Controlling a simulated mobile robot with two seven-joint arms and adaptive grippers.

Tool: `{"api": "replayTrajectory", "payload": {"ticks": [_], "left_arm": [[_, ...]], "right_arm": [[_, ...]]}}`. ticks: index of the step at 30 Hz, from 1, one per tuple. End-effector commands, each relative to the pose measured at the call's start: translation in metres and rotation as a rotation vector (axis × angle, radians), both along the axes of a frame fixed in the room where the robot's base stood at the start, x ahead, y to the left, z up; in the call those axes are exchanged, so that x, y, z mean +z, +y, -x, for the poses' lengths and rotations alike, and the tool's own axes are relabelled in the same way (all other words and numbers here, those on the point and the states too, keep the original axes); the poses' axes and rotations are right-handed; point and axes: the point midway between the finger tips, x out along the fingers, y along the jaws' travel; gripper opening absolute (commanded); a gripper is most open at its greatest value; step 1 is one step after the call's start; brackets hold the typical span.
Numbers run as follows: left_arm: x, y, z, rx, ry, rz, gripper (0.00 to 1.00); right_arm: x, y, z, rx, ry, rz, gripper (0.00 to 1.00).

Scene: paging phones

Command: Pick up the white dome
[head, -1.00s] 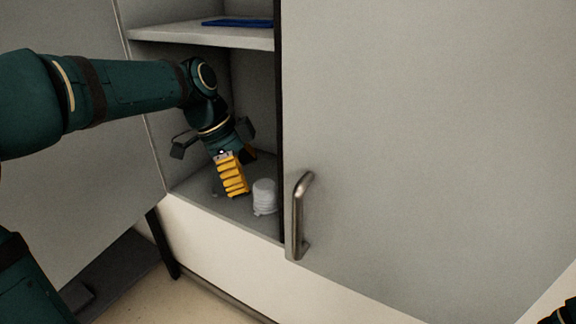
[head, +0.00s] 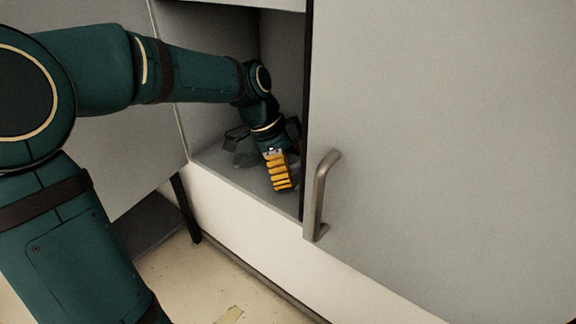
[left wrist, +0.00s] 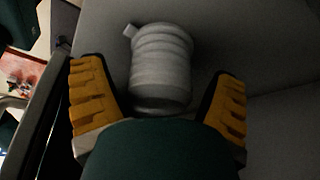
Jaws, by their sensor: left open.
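The white dome (left wrist: 160,62) shows in the left wrist view as a pale, ribbed, rounded thing with a small tab at its upper left. It lies between the two yellow-padded fingers of my left gripper (head: 280,172), with a gap on each side. The fingers are spread and hold nothing. In the head view my left gripper is inside the cabinet, low over its floor, and I cannot make out the dome there; the gripper or door edge seems to hide it. My right gripper is not in view.
The cabinet floor (head: 222,168) is around my gripper. A grey door (head: 430,130) with a metal handle (head: 320,195) stands close on the right. A shelf (head: 240,3) is above, and a dark post (head: 186,208) stands below at the left.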

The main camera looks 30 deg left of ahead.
Motion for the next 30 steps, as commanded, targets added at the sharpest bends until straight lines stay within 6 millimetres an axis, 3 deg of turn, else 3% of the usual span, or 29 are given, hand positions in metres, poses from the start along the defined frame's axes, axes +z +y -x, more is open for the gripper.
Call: {"api": "replayTrajectory", "payload": {"ticks": [6, 8, 12, 13, 24, 30], "left_arm": [[0.000, 0.000, 0.000, 0.000, -0.001, 0.000, 0.87], [0.000, 0.000, 0.000, 0.000, -0.001, 0.000, 0.68], [0.000, 0.000, 0.000, 0.000, -0.001, 0.000, 0.19], [0.000, 0.000, 0.000, 0.000, -0.001, 0.000, 0.17], [0.001, 0.000, 0.000, 0.001, -0.002, -0.001, 0.16], [0.015, 0.000, 0.004, 0.000, -0.003, 0.000, 0.16]], "right_arm": [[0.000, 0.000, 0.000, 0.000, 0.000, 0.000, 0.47], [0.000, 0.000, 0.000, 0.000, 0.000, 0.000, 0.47], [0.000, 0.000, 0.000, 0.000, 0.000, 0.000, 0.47], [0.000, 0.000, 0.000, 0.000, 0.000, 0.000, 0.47], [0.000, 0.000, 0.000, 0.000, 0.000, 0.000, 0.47], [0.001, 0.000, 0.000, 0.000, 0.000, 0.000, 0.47]]}}
